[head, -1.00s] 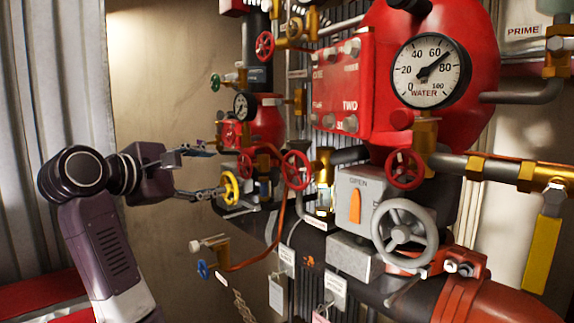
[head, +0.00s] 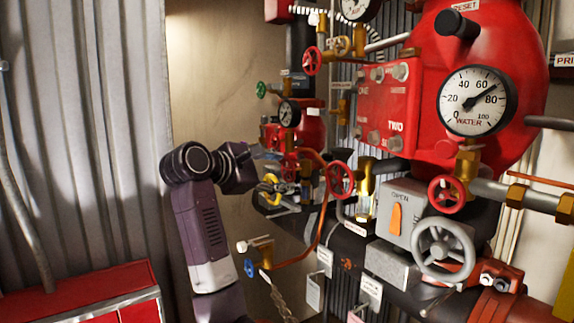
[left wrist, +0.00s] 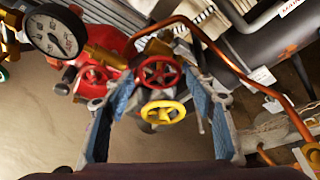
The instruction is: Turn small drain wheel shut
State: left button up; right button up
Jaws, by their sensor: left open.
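Several small handwheels show, and no readable label marks which is the drain wheel. A yellow wheel (head: 270,184) sits low on the small valve group at the left of the pipework. In the left wrist view the yellow wheel (left wrist: 163,112) appears between the two blue-padded fingers of my left gripper (left wrist: 158,84), which is open. I see no finger closed on it, and cannot tell how deep it sits between the pads. A red wheel (left wrist: 160,71) lies just beyond it. In the head view my left gripper (head: 277,171) is at the yellow wheel. My right gripper is out of view.
A small blue wheel (head: 249,268) hangs below, by a copper pipe (head: 322,235). A red wheel (head: 341,180) stands to the right, with a grey handwheel (head: 443,250) farther right. A small gauge (left wrist: 52,32) is close at the left. A red cabinet (head: 85,290) stands lower left.

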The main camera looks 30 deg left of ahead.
pick_arm(q)
jog(key=shift+x, duration=0.75)
jog(key=shift+w, duration=0.15)
jog(key=c, duration=0.9)
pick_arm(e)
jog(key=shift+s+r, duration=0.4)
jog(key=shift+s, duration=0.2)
pick_arm(q)
jog(key=shift+f, duration=0.1)
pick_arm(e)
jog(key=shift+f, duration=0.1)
pick_arm(q)
jog(key=shift+f+m+t+y+b, duration=0.3)
jog(key=shift+m+y+b, duration=0.1)
jog(key=shift+m+b, duration=0.55)
jog(key=m+t+b, duration=0.1)
jog(key=m+b, duration=0.2)
jog(key=m+t+b, duration=0.1)
jog(key=m+b, duration=0.2)
jog(key=b, duration=0.1)
jog(key=shift+f+t+y, duration=0.2)
jog(key=shift+t+y, duration=0.1)
jog(key=shift+d+r+m+t+b, duration=0.1)
jog(key=shift+m+t+b, duration=0.6)
jog(key=shift+m+b, duration=1.1)
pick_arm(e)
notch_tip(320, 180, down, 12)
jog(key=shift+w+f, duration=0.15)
pick_arm(q)
jog(key=shift+m, duration=0.25)
